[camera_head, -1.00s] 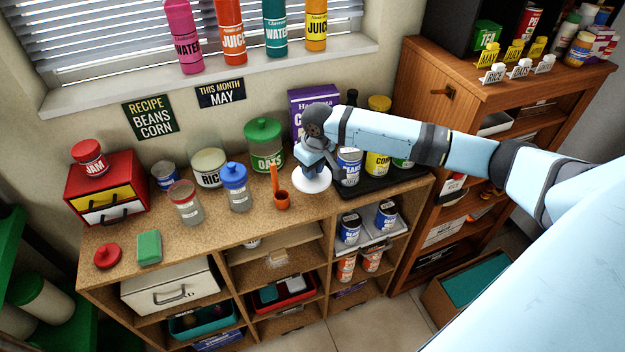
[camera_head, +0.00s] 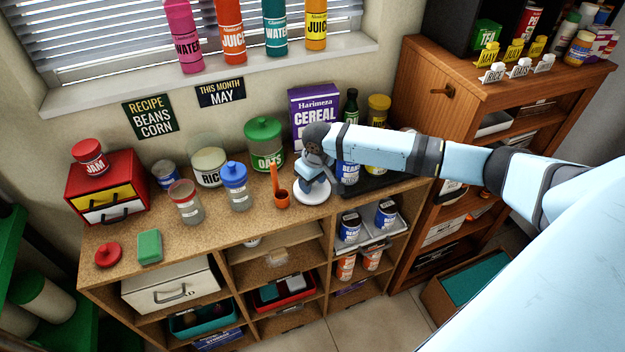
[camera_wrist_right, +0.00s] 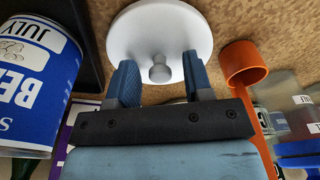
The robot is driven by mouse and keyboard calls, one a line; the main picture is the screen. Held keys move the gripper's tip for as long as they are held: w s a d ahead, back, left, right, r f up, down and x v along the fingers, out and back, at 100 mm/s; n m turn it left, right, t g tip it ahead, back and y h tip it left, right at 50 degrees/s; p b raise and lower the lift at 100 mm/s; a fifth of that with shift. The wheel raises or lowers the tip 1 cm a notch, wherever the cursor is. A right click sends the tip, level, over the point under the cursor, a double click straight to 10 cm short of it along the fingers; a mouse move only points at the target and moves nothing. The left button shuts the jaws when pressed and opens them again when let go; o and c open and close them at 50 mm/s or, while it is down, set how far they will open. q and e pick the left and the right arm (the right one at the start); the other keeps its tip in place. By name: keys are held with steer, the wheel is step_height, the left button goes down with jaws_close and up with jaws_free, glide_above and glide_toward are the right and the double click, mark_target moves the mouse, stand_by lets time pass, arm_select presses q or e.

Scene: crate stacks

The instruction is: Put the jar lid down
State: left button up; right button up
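The white jar lid (camera_head: 312,196) is a round disc with a small knob on its top. It appears to lie flat on the wooden counter (camera_head: 215,226), between the orange scoop (camera_head: 282,200) and the dark tray (camera_head: 385,184). In the right wrist view the lid (camera_wrist_right: 125,38) shows knob up. My right gripper (camera_wrist_right: 160,75) is over it, with its blue fingers apart on either side of the knob and a gap to each. In the head view this gripper (camera_head: 312,188) is partly hidden by its own wrist. My left gripper is not in view.
A rice jar (camera_head: 209,168) with a clear upper part stands behind the counter's middle. An oats jar (camera_head: 265,158) and a blue-lidded jar (camera_head: 235,195) stand nearby. Cans stand on the tray, including a blue can (camera_wrist_right: 38,85) close to the gripper.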

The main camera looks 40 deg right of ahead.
mark_target(315, 191)
step_height(315, 191, up, 12)
steer(key=s+b, duration=0.1)
steer(key=s+a+f+y, duration=0.1)
steer(key=a+f, duration=0.2)
steer(key=s+a+f+n+t+y, duration=0.1)
steer(key=s+a+f, duration=0.1)
steer(key=a+f, duration=0.2)
steer(key=s+a+f+t, duration=0.1)
steer(key=a+f, duration=0.2)
steer(key=a, duration=0.1)
steer(key=shift+s+f+n+y, duration=0.3)
steer(key=shift+f+n+y, duration=0.05)
steer(key=shift+n+y, duration=0.05)
steer(key=s+a+f+t+y, duration=0.2)
steer(key=s+a+f+t, duration=0.3)
steer(key=s+a+f, duration=0.45)
steer(key=s+d+t+h, duration=0.1)
steer(key=s+d+t, duration=0.1)
steer(key=s, duration=0.9)
steer(key=shift+s+d+f+t+h, duration=0.3)
steer(key=shift+s+d+f, duration=0.1)
steer(key=shift+d, duration=0.2)
steer(key=shift+m, duration=0.3)
